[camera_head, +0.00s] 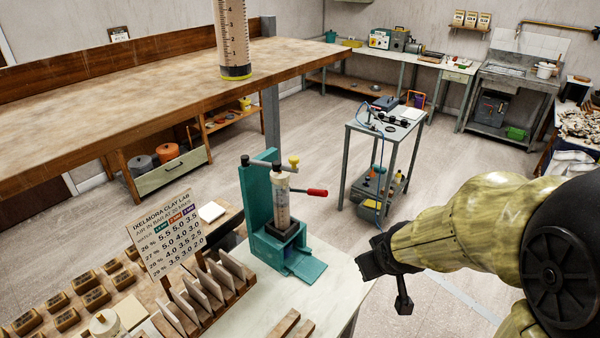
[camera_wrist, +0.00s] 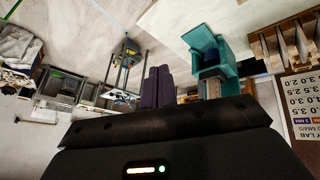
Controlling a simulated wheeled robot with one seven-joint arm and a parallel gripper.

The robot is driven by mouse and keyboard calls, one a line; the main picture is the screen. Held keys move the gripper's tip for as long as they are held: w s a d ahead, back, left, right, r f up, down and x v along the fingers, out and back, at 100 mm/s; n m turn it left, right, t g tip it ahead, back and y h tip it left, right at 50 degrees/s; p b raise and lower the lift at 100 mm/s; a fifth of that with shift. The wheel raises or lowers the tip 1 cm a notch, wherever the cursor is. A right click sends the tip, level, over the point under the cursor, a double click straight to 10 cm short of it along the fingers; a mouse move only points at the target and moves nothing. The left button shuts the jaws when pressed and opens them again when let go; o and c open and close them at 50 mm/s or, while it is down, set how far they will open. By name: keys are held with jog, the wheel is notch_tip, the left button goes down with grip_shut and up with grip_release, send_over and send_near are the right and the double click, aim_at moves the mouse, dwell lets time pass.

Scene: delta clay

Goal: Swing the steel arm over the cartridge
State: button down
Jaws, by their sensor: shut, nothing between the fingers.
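A teal press (camera_head: 262,215) stands on the white worktop, with a clear graduated cartridge (camera_head: 282,200) upright in it on a dark block. At the cartridge's top are black and yellow knobs, and a thin steel arm (camera_head: 300,190) with a red grip (camera_head: 317,192) points to the right. I cannot tell exactly how the arm sits over the cartridge. My gripper (camera_head: 366,266) is right of the press, apart from it, beyond the worktop's edge. In the wrist view its two dark fingers (camera_wrist: 157,88) are together and empty, beside the teal press (camera_wrist: 207,55), where the steel arm is not clear.
A printed sign (camera_head: 167,230) and a rack of upright tiles (camera_head: 215,285) stand left of the press. A large wooden bench (camera_head: 150,80) bears a tall graduated cylinder (camera_head: 232,40) behind. A grey cart (camera_head: 385,150) stands on the floor behind. Worktop (camera_head: 300,285) in front is mostly clear.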

jog(key=w+a+r+n+t+y+b, duration=0.1)
jog(key=w+r+n+t+b, duration=0.1)
jog(key=w+r+n+t, duration=0.25)
jog(key=w+a+r+n+t+y+b, duration=0.2)
jog(key=a+r+n+y, duration=0.6)
jog(key=n, duration=0.8)
jog(key=shift+w+a+r+y+b, duration=0.15)
jog(key=shift+w+a+y+b, duration=0.5)
jog(key=shift+a+y+b, duration=0.35)
jog(key=shift+d, duration=0.1)
jog(key=w+d+p+x, duration=0.2)
jog(key=p+x, duration=0.2)
jog(key=x, duration=0.8)
jog(key=shift+w+f+p, duration=0.2)
jog(key=shift+f+p, duration=0.1)
jog(key=shift+p, duration=0.05)
jog(key=shift+w, duration=0.15)
